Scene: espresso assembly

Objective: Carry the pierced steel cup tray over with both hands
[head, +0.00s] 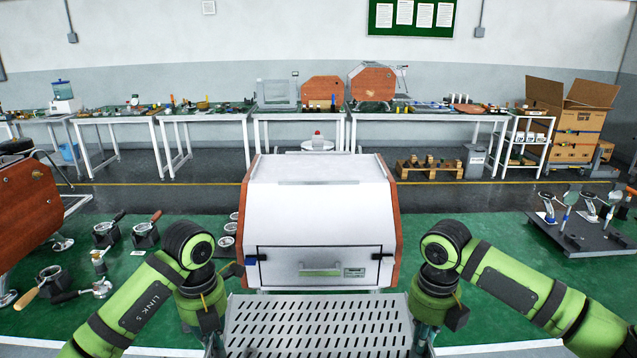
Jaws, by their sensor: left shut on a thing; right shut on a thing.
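The pierced steel cup tray (317,325) is at the bottom middle of the head view, a flat grey plate with rows of slots. Its near edge is cut off by the picture. My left gripper (217,345) is at its left edge and shut on it. My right gripper (422,338) is at its right edge and shut on it. The fingertips are partly hidden below the wrists and near the frame's bottom. A white espresso machine (320,225) with reddish-brown side panels stands just beyond the tray.
Portafilters (145,232) and other parts lie on the green surface at left. Another wood-sided machine (40,210) stands at far left. A dark board with tools (585,235) is at right. Workbenches (430,116) and cardboard boxes (575,120) line the back wall.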

